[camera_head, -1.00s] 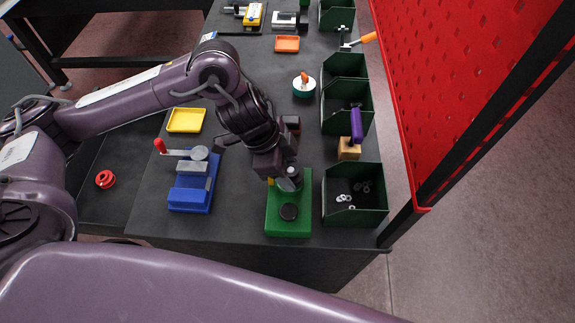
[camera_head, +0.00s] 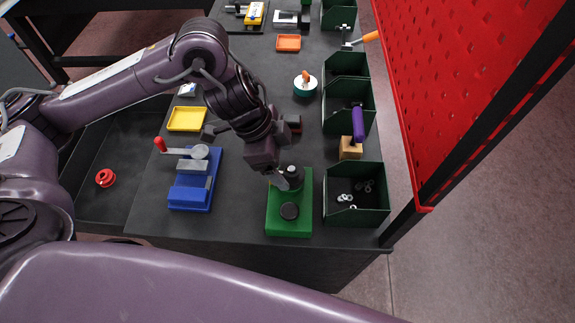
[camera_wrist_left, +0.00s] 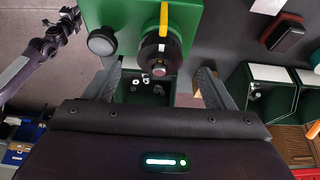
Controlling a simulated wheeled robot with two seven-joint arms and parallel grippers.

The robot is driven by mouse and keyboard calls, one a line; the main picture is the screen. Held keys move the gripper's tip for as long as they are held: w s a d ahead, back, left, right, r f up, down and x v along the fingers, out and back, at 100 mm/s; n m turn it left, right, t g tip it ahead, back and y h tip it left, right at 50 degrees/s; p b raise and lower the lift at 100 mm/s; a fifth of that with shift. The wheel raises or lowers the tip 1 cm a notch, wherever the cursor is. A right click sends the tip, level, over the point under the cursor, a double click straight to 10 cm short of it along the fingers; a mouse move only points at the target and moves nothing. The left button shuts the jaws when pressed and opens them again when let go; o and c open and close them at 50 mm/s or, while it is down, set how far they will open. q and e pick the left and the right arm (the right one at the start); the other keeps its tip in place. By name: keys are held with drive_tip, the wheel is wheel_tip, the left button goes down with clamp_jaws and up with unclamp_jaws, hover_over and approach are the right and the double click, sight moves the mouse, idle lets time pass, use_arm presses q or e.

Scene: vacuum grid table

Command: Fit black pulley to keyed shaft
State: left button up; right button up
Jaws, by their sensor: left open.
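A green base block (camera_head: 303,224) stands near the table's front edge and shows at the top of the left wrist view (camera_wrist_left: 122,12). An upright post carries a black round part, which looks like the black pulley (camera_wrist_left: 151,52), around a grey-tipped shaft (camera_wrist_left: 160,71). A yellow strip (camera_wrist_left: 163,18) lies beside it.
A green bin (camera_head: 338,215) with several small rings stands right of the block. A blue fixture (camera_head: 190,195) with a red-knobbed lever stands left. A yellow tray (camera_head: 187,119), an orange tray (camera_head: 288,43) and a wooden block with purple handle (camera_head: 351,150) lie beyond.

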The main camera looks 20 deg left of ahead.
use_arm(q)
drive_tip(key=v, duration=0.4)
drive_tip(key=shift+s, duration=0.1)
idle(0.5)
